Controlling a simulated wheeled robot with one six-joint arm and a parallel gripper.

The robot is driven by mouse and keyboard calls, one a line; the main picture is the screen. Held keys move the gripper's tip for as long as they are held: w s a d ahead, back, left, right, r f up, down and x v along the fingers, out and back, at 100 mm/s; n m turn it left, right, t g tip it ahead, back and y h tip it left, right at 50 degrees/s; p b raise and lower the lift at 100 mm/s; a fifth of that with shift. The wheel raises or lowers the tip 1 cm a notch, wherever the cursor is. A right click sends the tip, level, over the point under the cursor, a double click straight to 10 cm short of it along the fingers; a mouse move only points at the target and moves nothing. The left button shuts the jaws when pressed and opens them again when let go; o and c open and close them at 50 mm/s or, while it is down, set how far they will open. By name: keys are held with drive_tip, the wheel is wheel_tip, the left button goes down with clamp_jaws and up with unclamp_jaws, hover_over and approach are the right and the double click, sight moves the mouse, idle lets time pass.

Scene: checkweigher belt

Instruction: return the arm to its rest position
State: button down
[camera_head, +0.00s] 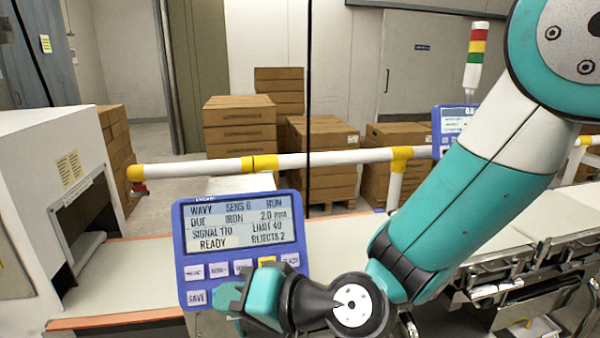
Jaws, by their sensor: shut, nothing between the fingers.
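My arm comes in from the upper right and bends at a dark joint low in the middle of the head view. My gripper (230,298) points left at the end of it, low in front of a blue control panel (182,250). It is shut with nothing held. It covers the panel's lower middle and part of its key rows. I cannot tell whether the fingertips touch the panel. The panel's screen reads WAVY, SENS 6, RUN, DUE IRON 2.0 mm, SIGNAL 170, LIMIT 40, READY, REJECTS 2. One key is yellow; a SAVE key shows at lower left.
A white and yellow rail (210,168) runs behind the panel. A white tunnel housing (40,190) stands left over the pale belt (125,260). A second blue panel (452,122) and a signal tower (476,55) are behind my arm. Stacked cartons (240,125) fill the back.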

drive_tip(key=s+d+r+n+g+h, duration=0.2)
drive_tip(key=s+d+h, duration=0.2)
drive_tip(key=d, duration=0.8)
drive_tip(key=s+d+r+n+g+h, duration=0.2)
drive_tip(key=s+d+h, duration=0.3)
drive_tip(key=d, duration=0.8)
drive_tip(key=shift+s+r+n+g+h+b, duration=0.15)
drive_tip(key=shift+s+n+g+h+b, duration=0.25)
drive_tip(key=shift+s+n, duration=0.5)
drive_tip(key=shift+s, duration=0.2)
